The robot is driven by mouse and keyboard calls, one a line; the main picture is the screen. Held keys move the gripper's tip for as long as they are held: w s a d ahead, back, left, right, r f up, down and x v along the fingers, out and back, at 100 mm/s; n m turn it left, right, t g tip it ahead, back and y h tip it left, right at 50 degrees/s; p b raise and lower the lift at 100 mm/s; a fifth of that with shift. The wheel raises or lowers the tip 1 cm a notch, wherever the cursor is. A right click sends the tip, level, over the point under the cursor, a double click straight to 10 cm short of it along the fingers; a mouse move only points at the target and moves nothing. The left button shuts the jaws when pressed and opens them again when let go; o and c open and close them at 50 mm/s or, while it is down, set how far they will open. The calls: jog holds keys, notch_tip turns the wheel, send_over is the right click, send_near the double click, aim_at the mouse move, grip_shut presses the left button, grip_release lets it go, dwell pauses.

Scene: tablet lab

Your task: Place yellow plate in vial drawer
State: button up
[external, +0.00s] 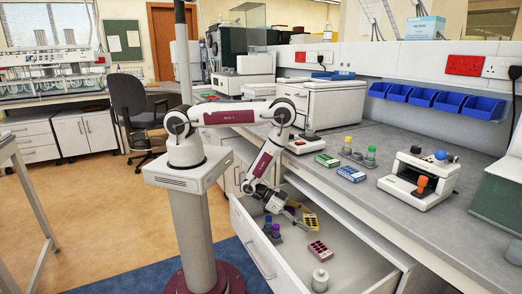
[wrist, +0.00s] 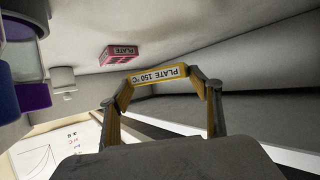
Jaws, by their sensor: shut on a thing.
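My gripper (external: 301,211) is shut on the yellow plate (external: 311,222) inside the open drawer (external: 352,262). In the wrist view the yellow plate (wrist: 152,76) sits between the two fingers of my gripper (wrist: 160,85), with its label reading "PLATE 150 °C" upside down. I cannot tell whether the plate touches the drawer floor. A pink plate (external: 320,250) lies on the drawer floor just in front of it; it also shows in the wrist view (wrist: 120,53).
Vials with blue and purple caps (external: 274,233) stand in the drawer left of my gripper. A white jar (external: 320,280) stands near its front. Green (external: 327,160) and blue (external: 351,174) plates lie on the bench above. The drawer's right part is bare.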

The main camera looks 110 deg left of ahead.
jog(key=a+n+y, duration=0.1)
jog(key=a, duration=0.1)
jog(key=a+f+n+y, duration=0.1)
jog(key=a+n+y, duration=0.1)
jog(key=a, duration=0.1)
jog(key=w+a+n+g+y, duration=0.1)
jog(key=a+n+y, duration=0.1)
jog(key=a, duration=0.1)
jog(key=shift+f, duration=0.35)
jog(key=shift+a+f+n+g+y, duration=0.2)
jog(key=shift+a+n+g+y, duration=0.1)
jog(key=shift+a+n+y, duration=0.5)
send_over(336, 245)
jog(key=a, duration=0.1)
jog(key=shift+s+m, duration=0.3)
jog(key=shift+s, duration=0.05)
jog(key=shift+w+d, duration=0.4)
jog(key=shift+s+a+f, duration=0.1)
jog(key=shift+f, duration=1.65)
jog(key=shift+f, duration=0.1)
